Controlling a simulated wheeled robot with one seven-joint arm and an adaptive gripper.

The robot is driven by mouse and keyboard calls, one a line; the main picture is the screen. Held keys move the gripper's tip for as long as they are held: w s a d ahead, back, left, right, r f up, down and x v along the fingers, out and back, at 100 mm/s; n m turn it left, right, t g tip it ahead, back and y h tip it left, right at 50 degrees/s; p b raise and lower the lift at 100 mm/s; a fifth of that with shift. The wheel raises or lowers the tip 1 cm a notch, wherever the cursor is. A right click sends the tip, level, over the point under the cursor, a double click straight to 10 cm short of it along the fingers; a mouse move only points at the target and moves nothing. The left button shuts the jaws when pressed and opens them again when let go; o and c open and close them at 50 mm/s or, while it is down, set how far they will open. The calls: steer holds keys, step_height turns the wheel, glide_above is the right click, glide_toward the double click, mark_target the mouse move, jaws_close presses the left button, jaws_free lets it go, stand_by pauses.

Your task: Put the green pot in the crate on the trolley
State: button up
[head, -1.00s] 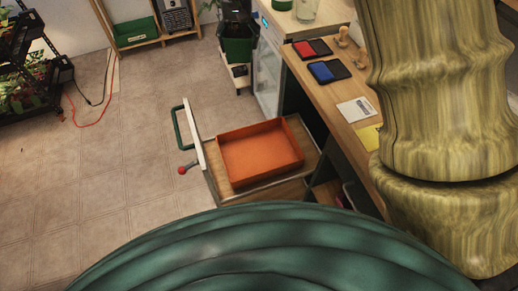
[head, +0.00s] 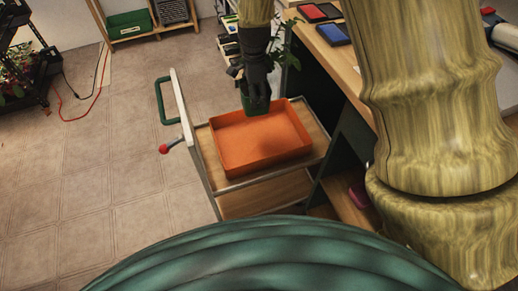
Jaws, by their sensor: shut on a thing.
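My gripper (head: 256,82) is dark and points down at the far side of the orange crate (head: 262,167). It is shut on the green pot (head: 258,105), which shows just below the fingers. Leaves of its plant (head: 288,52) stick out to the right of the gripper. The pot overlaps the crate's far edge in the head view. I cannot tell whether its base is above the rim or inside. The crate is empty and sits on the top shelf of the trolley (head: 318,140), and a shadow falls on its floor.
The trolley has a green handle (head: 163,101) and a red-tipped lever (head: 166,148) on its left. A wooden counter (head: 345,68) with a red pad and a blue pad (head: 333,34) stands to the right. A red cable (head: 88,108) lies farther back.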

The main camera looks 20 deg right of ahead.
mark_target(259, 113)
steer(key=s+f+m+b, duration=0.1)
steer(key=f, duration=0.1)
steer(key=s+f+m+b, duration=0.1)
steer(key=f, duration=0.1)
steer(key=s+f+m+b, duration=0.1)
steer(key=f, duration=0.1)
steer(key=shift+d+f+m, duration=0.1)
steer(key=shift+d+m, duration=0.2)
steer(key=shift+d, duration=0.05)
steer(key=shift+f+b, duration=0.7)
steer(key=shift+f, duration=3.95)
steer(key=shift+w+f, duration=0.1)
steer(key=shift+f, duration=0.05)
steer(key=o, duration=1.4)
steer(key=shift+o, duration=0.2)
step_height(259, 113, up, 12)
steer(key=shift+r+p, duration=0.1)
steer(key=shift+p, duration=0.85)
